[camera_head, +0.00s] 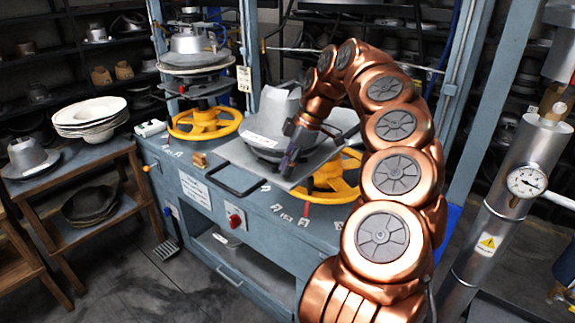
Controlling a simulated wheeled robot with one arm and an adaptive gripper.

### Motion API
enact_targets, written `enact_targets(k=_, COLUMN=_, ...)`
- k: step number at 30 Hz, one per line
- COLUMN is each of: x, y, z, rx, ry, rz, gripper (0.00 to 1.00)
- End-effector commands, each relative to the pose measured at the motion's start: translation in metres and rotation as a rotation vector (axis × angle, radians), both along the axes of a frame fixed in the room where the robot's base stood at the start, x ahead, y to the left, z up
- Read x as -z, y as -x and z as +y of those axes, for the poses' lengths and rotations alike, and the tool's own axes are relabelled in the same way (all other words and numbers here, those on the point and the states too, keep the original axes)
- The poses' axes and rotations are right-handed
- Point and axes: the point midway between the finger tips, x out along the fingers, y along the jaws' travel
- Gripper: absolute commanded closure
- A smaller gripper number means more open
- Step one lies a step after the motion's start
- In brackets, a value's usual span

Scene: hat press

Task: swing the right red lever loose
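A small red lever (307,210) shows below the right yellow handwheel (329,190) on the top of the blue press bench (277,222). It is too small for me to tell its exact angle. My copper arm reaches in from the lower right and bends over the bench. My gripper (284,172) points down above the bench, in front of the grey metal hat mould (268,118) and up and left of the red lever. It looks apart from the lever. Its fingers are dark and small, so I cannot tell whether they are open. My arm hides part of the right handwheel.
A left yellow handwheel (205,124) sits under another hat mould. A red switch (235,220) is on the bench front. Blue posts stand around the press. A pressure gauge cylinder (505,200) stands at right. A wooden table (75,160) with white hats is at left.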

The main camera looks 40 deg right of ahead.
Motion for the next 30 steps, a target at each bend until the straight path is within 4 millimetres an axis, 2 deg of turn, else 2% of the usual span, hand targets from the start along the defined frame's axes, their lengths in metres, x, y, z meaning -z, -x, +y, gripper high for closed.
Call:
enact_targets(k=1, x=0.0004, y=-0.0001, z=-0.0001, rx=0.0, ry=0.0, rz=0.0, gripper=0.73)
enact_targets(k=7, x=0.0003, y=0.0, z=-0.0001, rx=0.001, ry=0.0, rz=0.0, gripper=0.54)
enact_targets(k=20, x=0.0002, y=0.0, z=0.0002, rx=0.007, ry=0.0, rz=-0.002, gripper=0.54)
enact_targets(k=30, x=0.0027, y=0.0011, z=0.0071, rx=0.15, ry=0.0, rz=-0.004, gripper=0.54)
